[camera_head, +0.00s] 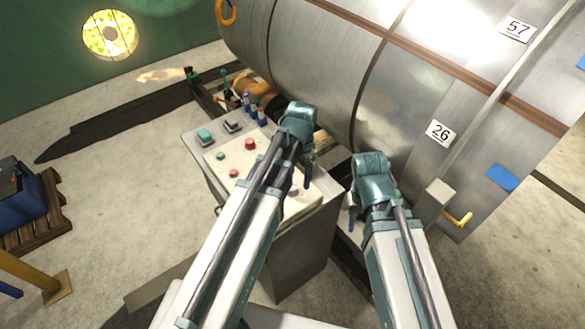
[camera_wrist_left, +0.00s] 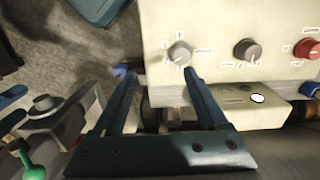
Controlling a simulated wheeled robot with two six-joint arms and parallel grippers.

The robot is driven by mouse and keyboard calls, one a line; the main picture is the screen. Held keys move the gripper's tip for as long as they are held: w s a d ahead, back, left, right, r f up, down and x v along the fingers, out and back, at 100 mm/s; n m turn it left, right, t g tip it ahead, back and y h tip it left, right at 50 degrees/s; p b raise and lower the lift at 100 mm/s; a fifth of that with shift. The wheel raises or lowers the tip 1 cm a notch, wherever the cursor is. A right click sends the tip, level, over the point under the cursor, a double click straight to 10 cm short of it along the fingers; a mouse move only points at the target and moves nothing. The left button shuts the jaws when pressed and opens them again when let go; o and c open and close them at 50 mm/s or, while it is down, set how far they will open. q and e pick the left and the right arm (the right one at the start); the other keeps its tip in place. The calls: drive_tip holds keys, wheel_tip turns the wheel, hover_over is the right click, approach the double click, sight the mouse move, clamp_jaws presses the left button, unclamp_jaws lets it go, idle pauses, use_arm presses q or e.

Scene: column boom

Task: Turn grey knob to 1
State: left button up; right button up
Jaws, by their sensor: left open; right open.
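The control panel (camera_head: 228,153) is a pale slanted box top below the large metal cylinder in the head view. In the left wrist view a light grey knob (camera_wrist_left: 180,53) and a darker grey knob (camera_wrist_left: 247,50) sit on a pale panel (camera_wrist_left: 225,20), with small marks around them too small to read. My left gripper (camera_wrist_left: 161,73) is open and empty; its right fingertip is close to the light grey knob, contact unclear. My right gripper (camera_head: 352,212) is right of the panel.
A red knob (camera_wrist_left: 307,48) is beside the grey knobs. Red button (camera_head: 250,144) and green button (camera_head: 220,156) are on the panel. The metal cylinder (camera_head: 330,60) rises close behind both grippers.

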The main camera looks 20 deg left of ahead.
use_arm(q)
wheel_tip(320, 180, up, 4)
drive_tip(key=m+p, duration=0.1)
drive_tip(key=p, duration=0.2)
hover_over(292, 189)
drive_tip(key=w, duration=0.1)
drive_tip(key=shift+w+a+b, duration=0.15)
drive_tip(key=shift+a+b, duration=0.2)
use_arm(e)
wheel_tip(292, 189, up, 4)
drive_tip(key=shift+f, duration=0.1)
use_arm(q)
drive_tip(key=shift+f, duration=0.15)
drive_tip(key=f+b, duration=1.3)
drive_tip(key=shift+d+f+b, duration=0.25)
drive_tip(key=shift+b, duration=0.15)
use_arm(e)
wheel_tip(292, 189, down, 14)
drive_tip(key=shift+r, duration=0.2)
use_arm(q)
clamp_jaws()
